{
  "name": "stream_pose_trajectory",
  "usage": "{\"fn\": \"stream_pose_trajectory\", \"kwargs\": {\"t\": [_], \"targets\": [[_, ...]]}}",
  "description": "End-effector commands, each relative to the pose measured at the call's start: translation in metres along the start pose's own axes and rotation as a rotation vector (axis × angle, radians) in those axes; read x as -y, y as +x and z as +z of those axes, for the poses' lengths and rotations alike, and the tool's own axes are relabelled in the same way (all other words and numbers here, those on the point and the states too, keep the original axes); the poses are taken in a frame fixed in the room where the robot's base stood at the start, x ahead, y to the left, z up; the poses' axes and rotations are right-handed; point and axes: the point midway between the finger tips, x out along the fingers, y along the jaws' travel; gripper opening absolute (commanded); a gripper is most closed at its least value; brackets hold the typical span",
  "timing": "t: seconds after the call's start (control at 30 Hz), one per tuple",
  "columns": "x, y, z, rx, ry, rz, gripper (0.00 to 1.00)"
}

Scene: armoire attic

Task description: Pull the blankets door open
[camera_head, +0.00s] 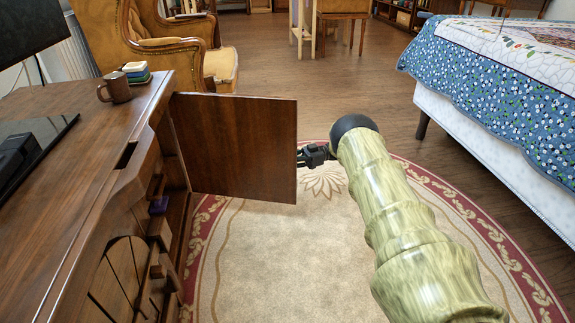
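A dark wooden door (240,148) stands swung out from the far end of the wooden cabinet (98,133) on the left, roughly square to its front. I see no blankets label on it. My gripper (308,156), small and black, is at the door's free right edge. It is too small and dark to tell whether its fingers touch or hold the edge. My pale green arm comes in from the lower right. The inside of the cabinet behind the door is hidden.
A mug (116,87) and stacked books (136,72) stand on the cabinet top. A slatted lower door (125,270) is nearer me. A tan armchair (170,45) is beyond. A bed (490,100) is at right. The oval rug (285,255) is clear.

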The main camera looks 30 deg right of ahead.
Motion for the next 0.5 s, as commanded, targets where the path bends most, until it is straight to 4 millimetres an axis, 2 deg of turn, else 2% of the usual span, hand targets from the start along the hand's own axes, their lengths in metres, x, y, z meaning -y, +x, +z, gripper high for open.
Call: {"fn": "stream_pose_trajectory", "kwargs": {"t": [0.03,0.17,0.2,0.3,0.5], "targets": [[-0.005,0.008,-0.009,-0.008,-0.010,-0.005,0.00],[-0.005,0.008,-0.009,-0.007,-0.011,-0.004,0.00],[-0.005,0.007,-0.009,-0.007,-0.011,-0.004,0.21],[-0.004,0.005,-0.009,-0.007,-0.011,-0.002,0.37],[-0.002,-0.003,-0.008,-0.012,-0.011,0.005,0.37]]}}
